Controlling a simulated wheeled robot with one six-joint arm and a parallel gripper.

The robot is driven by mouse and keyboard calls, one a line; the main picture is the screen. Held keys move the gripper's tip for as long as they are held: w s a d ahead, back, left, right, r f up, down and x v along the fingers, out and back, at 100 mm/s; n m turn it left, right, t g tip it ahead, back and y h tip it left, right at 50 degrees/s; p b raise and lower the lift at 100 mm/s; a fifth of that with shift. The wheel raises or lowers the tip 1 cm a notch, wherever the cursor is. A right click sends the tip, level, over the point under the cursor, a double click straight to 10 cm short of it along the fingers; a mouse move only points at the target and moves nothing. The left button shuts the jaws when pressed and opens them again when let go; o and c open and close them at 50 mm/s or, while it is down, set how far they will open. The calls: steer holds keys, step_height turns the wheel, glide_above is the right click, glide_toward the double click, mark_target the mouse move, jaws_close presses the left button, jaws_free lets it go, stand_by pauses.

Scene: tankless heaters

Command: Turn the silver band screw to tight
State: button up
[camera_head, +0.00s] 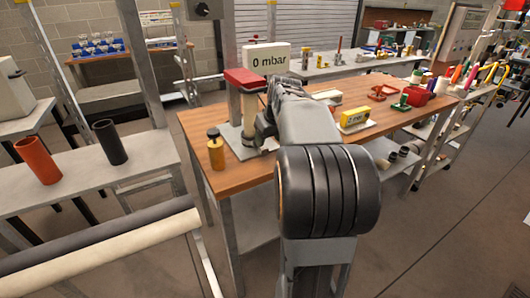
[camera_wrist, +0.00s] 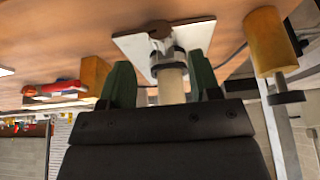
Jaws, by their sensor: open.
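A pale beige pipe (camera_head: 249,108) stands upright on a light base plate (camera_head: 231,133) at the left of the wooden bench, under a red block (camera_head: 246,77). In the wrist view the pipe (camera_wrist: 172,86) carries a silver band (camera_wrist: 167,63) close to the plate (camera_wrist: 132,44). I cannot make out the band's screw clearly. My gripper (camera_wrist: 162,80) is open, with one green finger on each side of the pipe; I cannot tell whether either finger touches it. In the head view my arm hides the fingertips and the band.
An amber cylinder (camera_head: 216,153) with a dark top stands on the bench close by; the wrist view shows it too (camera_wrist: 270,42). A yellow block (camera_head: 354,118) lies farther right, with red and green parts behind. Bare wood (camera_head: 225,180) lies along the front left edge.

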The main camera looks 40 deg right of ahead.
mark_target(267, 149)
steer(key=b+x, duration=0.1)
steer(key=x, duration=0.5)
steer(key=shift+w+f, duration=0.15)
steer(key=shift+f, duration=0.1)
steer(key=shift+c, duration=0.4)
steer(key=c, duration=0.8)
steer(key=shift+c, duration=0.2)
steer(key=shift+r, duration=0.1)
steer(key=shift+d+y+p, duration=0.15)
steer(key=shift+y+p, duration=0.65)
steer(key=shift+y, duration=0.1)
steer(key=shift+d+m+t+y+p, duration=0.15)
steer(key=shift+m+t+y+p, duration=0.4)
steer(key=shift+y, duration=1.35)
